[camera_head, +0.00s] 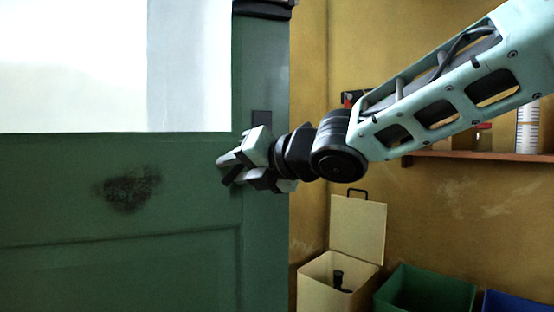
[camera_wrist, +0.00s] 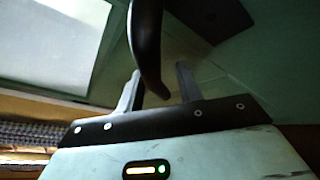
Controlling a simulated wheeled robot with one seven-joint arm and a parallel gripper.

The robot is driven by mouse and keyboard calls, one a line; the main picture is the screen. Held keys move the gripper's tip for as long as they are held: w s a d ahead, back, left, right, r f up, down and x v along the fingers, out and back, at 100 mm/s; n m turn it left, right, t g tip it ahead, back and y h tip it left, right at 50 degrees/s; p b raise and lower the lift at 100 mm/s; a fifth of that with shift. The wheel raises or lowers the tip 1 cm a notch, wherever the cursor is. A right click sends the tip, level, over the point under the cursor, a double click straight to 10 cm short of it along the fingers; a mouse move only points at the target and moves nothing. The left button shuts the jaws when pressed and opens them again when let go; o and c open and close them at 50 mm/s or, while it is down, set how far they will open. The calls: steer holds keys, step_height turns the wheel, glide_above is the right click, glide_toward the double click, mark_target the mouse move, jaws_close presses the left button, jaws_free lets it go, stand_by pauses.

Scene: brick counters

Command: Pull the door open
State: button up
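The green door (camera_head: 190,190) fills the left of the head view, with a bright white window pane in its upper part. A dark plate (camera_head: 262,118) sits near its right edge. My gripper (camera_head: 232,168) is at the door face just below this plate. In the wrist view the dark curved door handle (camera_wrist: 147,45) reaches down between the two fingers of my gripper (camera_wrist: 157,78). The fingers are apart, with a gap between the handle and the right finger. The handle is hidden behind my gripper in the head view. I cannot tell whether the left finger touches it.
Right of the door's edge is a yellow wall (camera_head: 460,205) with a wooden shelf (camera_head: 480,157) holding small items. Below stand an open cream bin (camera_head: 322,292) with its lid up, a green bin (camera_head: 430,287) and a blue bin (camera_head: 515,303).

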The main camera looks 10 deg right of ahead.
steer(key=p+v, duration=1)
steer(key=v, duration=0.6)
steer(key=shift+d, duration=0.1)
